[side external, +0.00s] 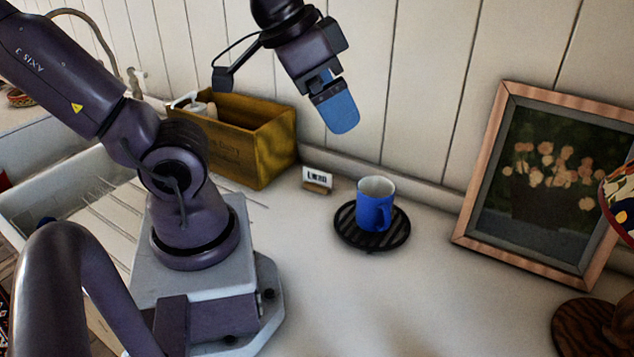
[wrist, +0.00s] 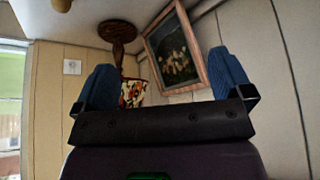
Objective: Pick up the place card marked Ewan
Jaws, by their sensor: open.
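A small white place card (side external: 318,177) stands upright in a wooden holder (side external: 317,187) on the worktop, in the side external view. Its dark lettering is small and blurred but looks like Ewan. It stands between the wooden box and the blue mug, near the back wall. My gripper (side external: 342,119) is up in the air, above and slightly right of the card in that picture, and apart from it. In the wrist view the two blue fingers (wrist: 163,78) are spread wide with nothing between them. The card does not show in the wrist view.
A blue mug (side external: 374,208) stands on a black ridged round mat (side external: 348,236), right of the card. A wooden box (side external: 262,157) with a white bottle (side external: 184,100) stands left. A framed flower picture (side external: 482,180) leans at the right. The front worktop is clear.

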